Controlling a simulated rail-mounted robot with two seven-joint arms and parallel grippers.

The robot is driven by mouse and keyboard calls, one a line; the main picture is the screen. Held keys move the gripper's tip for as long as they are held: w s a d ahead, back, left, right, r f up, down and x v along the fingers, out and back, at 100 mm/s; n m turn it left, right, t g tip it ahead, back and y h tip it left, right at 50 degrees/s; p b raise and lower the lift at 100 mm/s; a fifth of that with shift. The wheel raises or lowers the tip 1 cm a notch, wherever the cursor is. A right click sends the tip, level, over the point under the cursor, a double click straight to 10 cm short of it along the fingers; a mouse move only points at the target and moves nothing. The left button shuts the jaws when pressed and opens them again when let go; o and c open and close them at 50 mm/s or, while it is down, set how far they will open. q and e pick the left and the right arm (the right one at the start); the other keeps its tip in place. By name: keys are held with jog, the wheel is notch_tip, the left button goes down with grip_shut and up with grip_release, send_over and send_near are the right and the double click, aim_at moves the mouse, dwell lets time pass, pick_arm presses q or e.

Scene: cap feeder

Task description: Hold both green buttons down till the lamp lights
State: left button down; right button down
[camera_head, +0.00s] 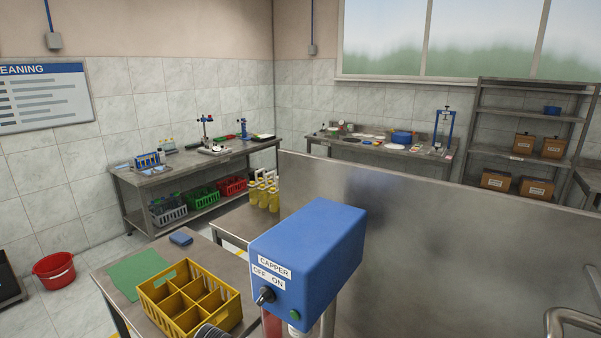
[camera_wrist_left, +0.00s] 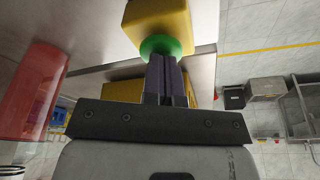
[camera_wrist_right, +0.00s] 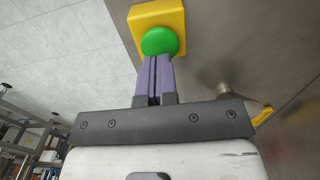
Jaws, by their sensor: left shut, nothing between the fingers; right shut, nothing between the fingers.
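In the left wrist view a green button (camera_wrist_left: 165,45) sits on a yellow box (camera_wrist_left: 158,22). My left gripper (camera_wrist_left: 165,58) is shut and empty, its fingertips at the button and seeming to touch it. In the right wrist view another green button (camera_wrist_right: 159,40) sits on a yellow box (camera_wrist_right: 150,18). My right gripper (camera_wrist_right: 158,58) is shut and empty, its fingertips at the lower edge of that button. Whether either button is pressed in, I cannot tell. In the head view neither gripper nor these buttons show. I see no lit lamp.
The blue capper box (camera_head: 308,240) with a black knob (camera_head: 265,295) and a small green spot (camera_head: 295,314) stands in front. A metal panel (camera_head: 430,250) fills the right. A yellow divided crate (camera_head: 187,300) is on the left table. A red translucent cylinder (camera_wrist_left: 30,95) is beside my left gripper.

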jog(key=shift+f, duration=1.1)
dwell(0.8)
jog(key=shift+r, duration=0.1)
dwell(0.6)
